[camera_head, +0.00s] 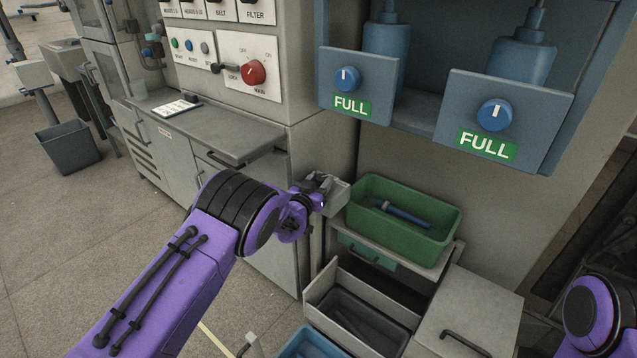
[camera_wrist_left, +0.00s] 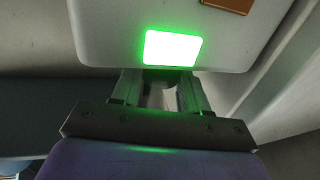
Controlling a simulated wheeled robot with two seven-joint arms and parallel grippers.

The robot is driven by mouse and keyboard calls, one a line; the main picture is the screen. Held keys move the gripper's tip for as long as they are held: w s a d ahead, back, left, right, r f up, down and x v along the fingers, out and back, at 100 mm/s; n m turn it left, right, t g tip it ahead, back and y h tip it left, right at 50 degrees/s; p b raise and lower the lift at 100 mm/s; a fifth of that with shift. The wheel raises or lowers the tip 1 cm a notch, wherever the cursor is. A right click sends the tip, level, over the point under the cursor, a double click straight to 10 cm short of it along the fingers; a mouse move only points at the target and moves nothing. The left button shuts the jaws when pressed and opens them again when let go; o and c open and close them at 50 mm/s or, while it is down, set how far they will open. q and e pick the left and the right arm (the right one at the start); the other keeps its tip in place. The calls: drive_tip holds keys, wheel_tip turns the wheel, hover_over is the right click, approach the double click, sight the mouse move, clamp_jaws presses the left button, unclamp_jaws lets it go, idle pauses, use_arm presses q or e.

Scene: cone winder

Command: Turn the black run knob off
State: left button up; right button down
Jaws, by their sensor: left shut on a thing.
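My left gripper (camera_head: 322,186) is at a small pale grey box (camera_head: 336,197), to the left of the green bin. In the left wrist view the two fingers (camera_wrist_left: 160,92) reach in under the face of the grey box (camera_wrist_left: 100,35). They are shut on what I take to be the black run knob, which the fingers and the box largely hide. I cannot read which way the knob points. A bright green lamp (camera_wrist_left: 172,48) is lit on the box just above the fingers. My right gripper is out of view.
A green bin (camera_head: 452,232) with a blue tool in it stands right of the gripper. Grey drawers (camera_head: 480,310) are below. A panel with a red knob (camera_head: 254,72) and two blue dials marked FULL (camera_head: 346,79) (camera_head: 494,114) are above.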

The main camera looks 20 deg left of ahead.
use_arm(q)
drive_tip(key=n+y, duration=0.1)
drive_tip(key=y, duration=0.1)
drive_tip(key=n+y+b, duration=0.1)
drive_tip(key=y, duration=0.1)
drive_tip(key=n+y+b, duration=0.1)
drive_tip(key=n+y, duration=0.1)
drive_tip(key=shift+d+f, duration=0.15)
drive_tip(key=shift+d, duration=0.2)
drive_tip(key=shift+d+n+g+y+b, duration=0.1)
drive_tip(key=shift+n+g+y+b, duration=0.8)
drive_tip(key=shift+y, duration=0.9)
drive_tip(key=shift+w+n, duration=0.1)
drive_tip(key=shift+n, duration=0.2)
drive_tip(key=o, duration=1)
drive_tip(key=p+v, duration=0.7)
drive_tip(key=v, duration=0.3)
drive_tip(key=shift+s+d, duration=0.15)
drive_tip(key=shift+s, duration=0.1)
